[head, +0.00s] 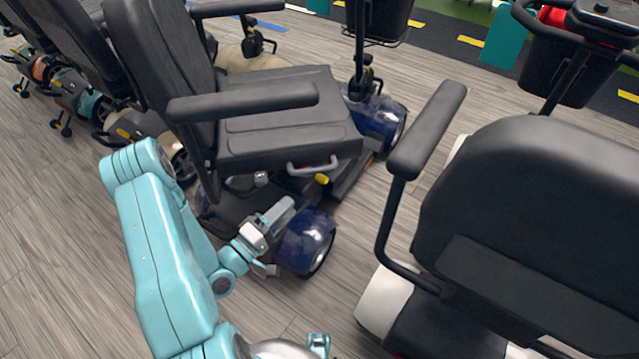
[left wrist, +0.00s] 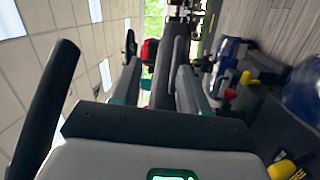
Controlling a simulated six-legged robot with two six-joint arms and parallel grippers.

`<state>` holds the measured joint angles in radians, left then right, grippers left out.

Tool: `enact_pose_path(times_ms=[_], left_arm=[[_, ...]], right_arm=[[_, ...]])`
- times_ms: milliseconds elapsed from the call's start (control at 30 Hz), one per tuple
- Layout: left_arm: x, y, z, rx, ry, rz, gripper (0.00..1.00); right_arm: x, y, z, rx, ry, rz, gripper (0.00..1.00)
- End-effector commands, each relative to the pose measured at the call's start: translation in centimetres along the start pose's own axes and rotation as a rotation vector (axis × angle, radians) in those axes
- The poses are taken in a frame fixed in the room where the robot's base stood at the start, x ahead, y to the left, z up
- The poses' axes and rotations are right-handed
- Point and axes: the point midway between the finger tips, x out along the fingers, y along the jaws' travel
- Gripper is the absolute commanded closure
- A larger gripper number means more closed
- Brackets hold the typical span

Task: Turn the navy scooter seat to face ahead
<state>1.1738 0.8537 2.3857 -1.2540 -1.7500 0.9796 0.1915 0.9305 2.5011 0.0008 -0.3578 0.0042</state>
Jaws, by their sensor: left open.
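The navy scooter stands in the middle of the head view, with a navy rear fender (head: 305,240) near me and a navy front part (head: 375,120) beyond. Its black seat (head: 285,125) has its backrest (head: 165,75) at the left and its front edge toward the right, askew to the tiller (head: 360,60). A grey handle (head: 312,167) sits under the seat's near side. My left gripper (head: 284,208) is open below the seat, beside the rear fender, apart from the handle. Navy bodywork (left wrist: 235,52) shows in the left wrist view. My right gripper is not clearly seen.
Another black-seated scooter (head: 545,205) stands close at the right, its armrest (head: 428,130) reaching toward the navy one. More scooters (head: 65,95) line up at the left. Wood-look floor (head: 60,230) is free at the lower left.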

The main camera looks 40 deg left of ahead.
Motion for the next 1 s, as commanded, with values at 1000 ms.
enact_pose_path(times_ms=[1000], left_arm=[[11.7,-4.3,-3.6,0.021,0.082,-0.042,0.56]], right_arm=[[4.9,2.2,-0.7,0.017,0.019,0.002,0.57]])
